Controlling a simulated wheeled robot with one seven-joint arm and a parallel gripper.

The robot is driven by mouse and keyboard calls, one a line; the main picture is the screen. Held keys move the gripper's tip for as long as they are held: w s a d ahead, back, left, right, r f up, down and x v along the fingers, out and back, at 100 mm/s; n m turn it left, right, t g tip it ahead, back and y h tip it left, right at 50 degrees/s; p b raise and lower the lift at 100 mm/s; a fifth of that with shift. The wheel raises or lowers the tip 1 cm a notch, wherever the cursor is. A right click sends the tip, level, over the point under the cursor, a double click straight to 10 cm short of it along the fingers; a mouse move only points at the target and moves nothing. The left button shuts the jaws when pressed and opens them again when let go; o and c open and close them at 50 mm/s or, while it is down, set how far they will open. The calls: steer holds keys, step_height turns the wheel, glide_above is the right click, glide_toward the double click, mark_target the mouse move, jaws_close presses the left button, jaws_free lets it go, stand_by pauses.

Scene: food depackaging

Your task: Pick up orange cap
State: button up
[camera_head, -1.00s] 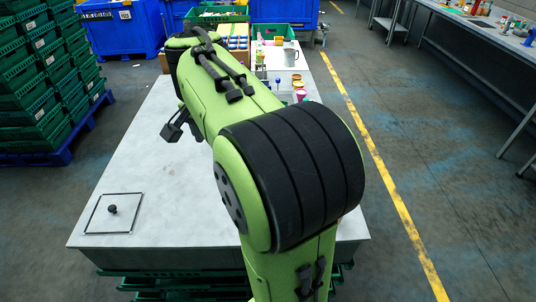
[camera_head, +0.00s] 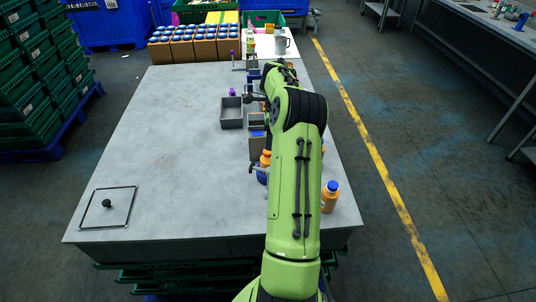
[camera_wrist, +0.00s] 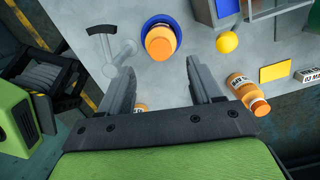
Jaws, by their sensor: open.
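My gripper (camera_wrist: 165,85) is open in the wrist view, with nothing between its two grey fingers. An orange cap (camera_wrist: 160,40) on an upright bottle shows just beyond the fingertips, inside a round blue holder (camera_wrist: 148,22). A second orange-capped bottle (camera_wrist: 241,85) lies to the right of the right finger, with its cap (camera_wrist: 259,107) towards the camera. A sliver of another orange item (camera_wrist: 140,107) shows between the fingers, mostly hidden by the gripper. In the head view my arm hides my fingers; an orange bottle (camera_head: 265,158) stands beside the arm.
In the wrist view a grey lever fixture (camera_wrist: 108,45) stands left of the holder, with a yellow ball (camera_wrist: 227,42) at right. In the head view a blue-capped bottle (camera_head: 330,196) stands near the right edge, and grey bins (camera_head: 231,113) line the middle.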

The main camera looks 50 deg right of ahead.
mark_target(268, 153)
steer(key=f, duration=0.3)
steer(key=w+f, duration=0.1)
steer(key=f, duration=0.1)
steer(key=shift+a+f+p, duration=0.1)
steer(key=shift+f+p, duration=0.2)
steer(key=shift+s+a, duration=0.1)
steer(key=c, duration=1.1)
